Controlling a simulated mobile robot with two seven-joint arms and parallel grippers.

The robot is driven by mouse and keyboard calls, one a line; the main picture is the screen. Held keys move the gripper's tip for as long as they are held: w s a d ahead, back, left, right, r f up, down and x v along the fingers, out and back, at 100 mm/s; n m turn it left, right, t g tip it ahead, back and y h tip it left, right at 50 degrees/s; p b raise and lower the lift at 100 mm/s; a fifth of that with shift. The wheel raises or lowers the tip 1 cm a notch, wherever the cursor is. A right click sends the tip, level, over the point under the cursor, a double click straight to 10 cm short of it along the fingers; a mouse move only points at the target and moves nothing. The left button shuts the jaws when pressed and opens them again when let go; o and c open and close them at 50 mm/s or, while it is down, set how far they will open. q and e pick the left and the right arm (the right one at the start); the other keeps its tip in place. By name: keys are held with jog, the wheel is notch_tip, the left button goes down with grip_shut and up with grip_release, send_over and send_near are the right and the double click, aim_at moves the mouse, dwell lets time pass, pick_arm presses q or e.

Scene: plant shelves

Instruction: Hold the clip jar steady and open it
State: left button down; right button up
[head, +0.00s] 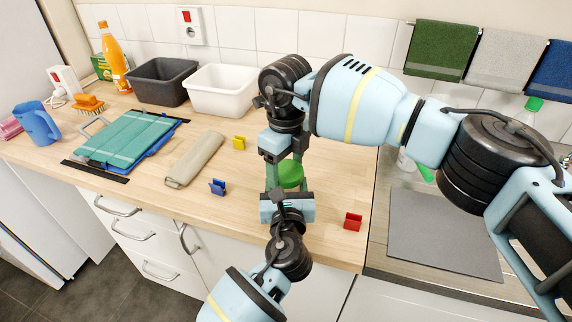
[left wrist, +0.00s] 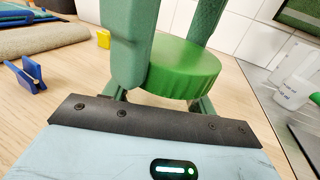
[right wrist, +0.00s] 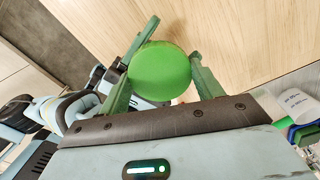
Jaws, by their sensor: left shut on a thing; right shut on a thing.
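The clip jar shows as its round green lid (head: 291,175) near the front of the counter; its body is mostly hidden by my grippers. My left gripper (head: 286,190) reaches in from the front and is shut on the jar, low down. My right gripper (head: 286,172) comes down from the back and is shut on the jar with its green fingers on either side of the lid. The ridged lid also shows in the left wrist view (left wrist: 185,68) and, from above, in the right wrist view (right wrist: 160,72). The lid appears to sit level; whether it is loose I cannot tell.
Loose clips lie around: blue (head: 217,187), yellow (head: 239,143) and red (head: 353,221). A beige rolled cloth (head: 195,158), a teal board (head: 128,138), a dark bin (head: 163,82) and a white bin (head: 222,90) stand left. A grey mat (head: 440,232) lies right.

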jog(key=n, duration=0.6)
jog(key=shift+n, duration=0.3)
jog(key=n, duration=1.2)
jog(key=shift+n, duration=0.3)
jog(key=n, duration=0.7)
jog(key=shift+r, duration=0.1)
jog(key=shift+r, duration=0.4)
jog(key=shift+r, duration=0.7)
